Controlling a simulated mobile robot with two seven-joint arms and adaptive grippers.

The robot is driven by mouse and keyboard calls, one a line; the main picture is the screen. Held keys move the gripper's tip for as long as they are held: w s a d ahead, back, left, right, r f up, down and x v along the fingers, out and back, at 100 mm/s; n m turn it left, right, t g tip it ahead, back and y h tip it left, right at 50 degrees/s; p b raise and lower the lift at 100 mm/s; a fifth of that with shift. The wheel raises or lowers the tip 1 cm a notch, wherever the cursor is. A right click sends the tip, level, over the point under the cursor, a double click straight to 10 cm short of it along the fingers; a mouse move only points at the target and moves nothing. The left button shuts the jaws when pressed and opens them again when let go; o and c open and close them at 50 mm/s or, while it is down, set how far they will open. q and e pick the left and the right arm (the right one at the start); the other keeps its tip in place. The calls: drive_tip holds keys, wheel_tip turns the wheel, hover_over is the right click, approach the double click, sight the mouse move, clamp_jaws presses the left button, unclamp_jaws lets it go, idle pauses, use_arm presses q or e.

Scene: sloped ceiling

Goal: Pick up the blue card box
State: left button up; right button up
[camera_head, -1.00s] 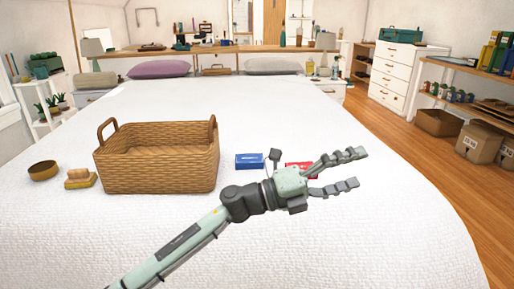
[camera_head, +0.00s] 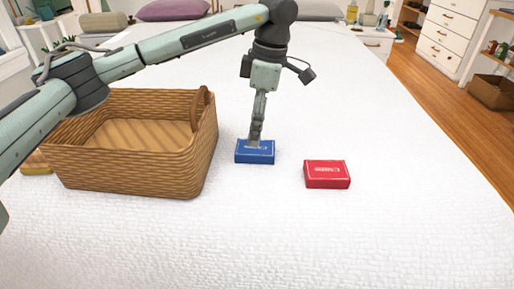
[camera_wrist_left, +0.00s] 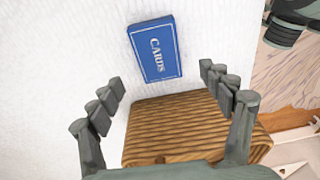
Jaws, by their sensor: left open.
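The blue card box (camera_head: 255,152) lies flat on the white bed, just right of the wicker basket. My left gripper (camera_head: 256,138) points down above it, its fingertips overlapping the far edge of the box in the head view. In the left wrist view the blue card box (camera_wrist_left: 154,49) shows its "CARDS" face, ahead of the open fingers of my left gripper (camera_wrist_left: 168,95). I cannot tell the exact height of the fingertips over the box. My right gripper is not in view.
A red card box (camera_head: 327,174) lies right of the blue one. The wicker basket (camera_head: 130,165) stands close on the left, its handle near my arm; its side also shows in the left wrist view (camera_wrist_left: 185,125). The bed (camera_head: 380,230) is clear in front and to the right.

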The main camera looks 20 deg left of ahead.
sight(255, 152)
use_arm(q)
drive_tip(key=shift+f, duration=0.35)
wheel_tip(255, 152, down, 5)
drive_tip(key=shift+w+r, duration=0.1)
drive_tip(key=shift+r, duration=0.05)
drive_tip(key=shift+c, duration=0.3)
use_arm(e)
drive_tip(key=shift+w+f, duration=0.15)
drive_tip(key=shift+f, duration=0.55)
use_arm(q)
drive_tip(key=c, duration=1.3)
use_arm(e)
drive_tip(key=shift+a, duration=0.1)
use_arm(q)
drive_tip(key=shift+r, duration=0.1)
